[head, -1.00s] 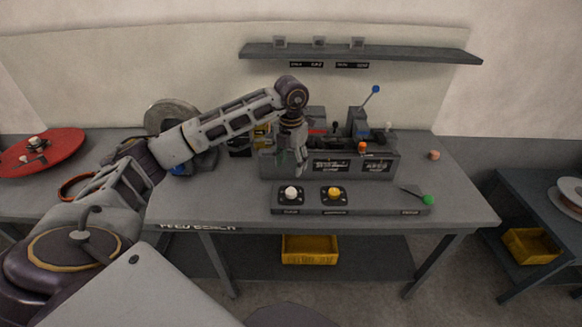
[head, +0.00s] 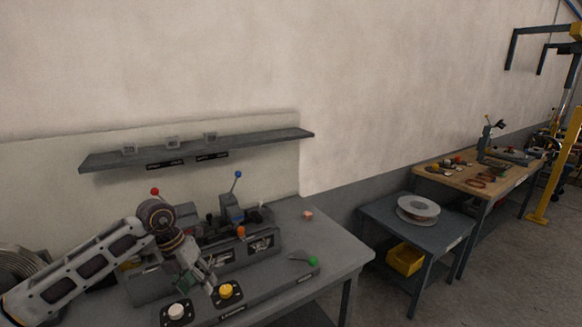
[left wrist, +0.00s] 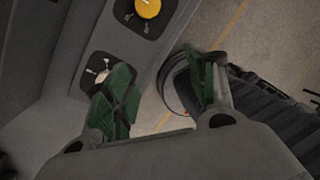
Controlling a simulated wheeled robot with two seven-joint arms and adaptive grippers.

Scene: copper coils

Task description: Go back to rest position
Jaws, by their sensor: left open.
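My left gripper (head: 204,282) hangs over the front of the grey machine bench in the head view, just above the control panel (head: 262,285). It is open and empty. In the left wrist view its two green-padded fingers (left wrist: 165,95) stand apart. The left finger overlaps the white knob (left wrist: 103,76), and the yellow knob (left wrist: 148,8) lies above it. In the head view the white knob (head: 178,311) and yellow knob (head: 225,291) sit beside the gripper. My right gripper is not in view.
A machine with a blue-knobbed lever (head: 237,175) stands behind the panel, below a wall shelf (head: 200,150). To the right are a low table (head: 445,228) with a spool (head: 418,208), a yellow bin (head: 404,259) and a wooden-topped bench (head: 510,172). Floor between them is open.

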